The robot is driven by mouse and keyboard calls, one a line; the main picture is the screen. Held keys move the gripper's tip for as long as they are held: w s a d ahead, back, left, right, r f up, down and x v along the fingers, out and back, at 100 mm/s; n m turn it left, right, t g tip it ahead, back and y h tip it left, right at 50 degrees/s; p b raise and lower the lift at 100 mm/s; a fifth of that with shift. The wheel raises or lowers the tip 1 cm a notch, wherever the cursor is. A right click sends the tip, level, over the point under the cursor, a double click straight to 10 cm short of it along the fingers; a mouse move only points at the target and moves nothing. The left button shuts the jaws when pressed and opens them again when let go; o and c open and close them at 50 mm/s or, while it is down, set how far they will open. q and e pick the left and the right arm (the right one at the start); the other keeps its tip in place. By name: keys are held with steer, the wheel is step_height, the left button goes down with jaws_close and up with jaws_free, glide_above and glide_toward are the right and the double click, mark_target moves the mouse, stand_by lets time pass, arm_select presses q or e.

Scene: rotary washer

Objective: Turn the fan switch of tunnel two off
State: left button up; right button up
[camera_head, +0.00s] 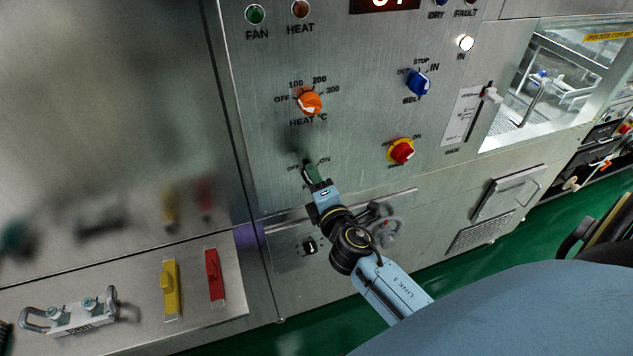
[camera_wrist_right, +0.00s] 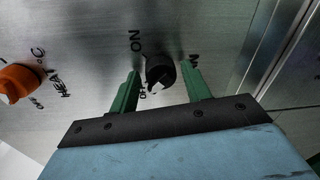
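The black rotary switch (camera_wrist_right: 160,72) shows in the right wrist view, with ON and OFF labels beside it. My right gripper (camera_wrist_right: 160,92) has its two green fingers on either side of this knob, with a gap visible on both sides. In the head view the right gripper (camera_head: 310,173) is at the steel panel, below the orange heat knob, between OFF and ON labels. There it hides the black switch, and the label under it is mostly covered. My left gripper is not in view.
Close by are the orange heat knob (camera_head: 310,103), the blue belt knob (camera_head: 418,83) and the red-yellow switch (camera_head: 401,150). A small black knob (camera_head: 309,245) sits below my gripper. The left ledge (camera_head: 235,295) carries yellow and red levers. A glass window (camera_head: 555,85) is at right.

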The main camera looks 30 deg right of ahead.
steer(key=shift+o, duration=0.8)
steer(key=b+v, duration=0.3)
steer(key=v, duration=1)
steer(key=shift+s, duration=0.2)
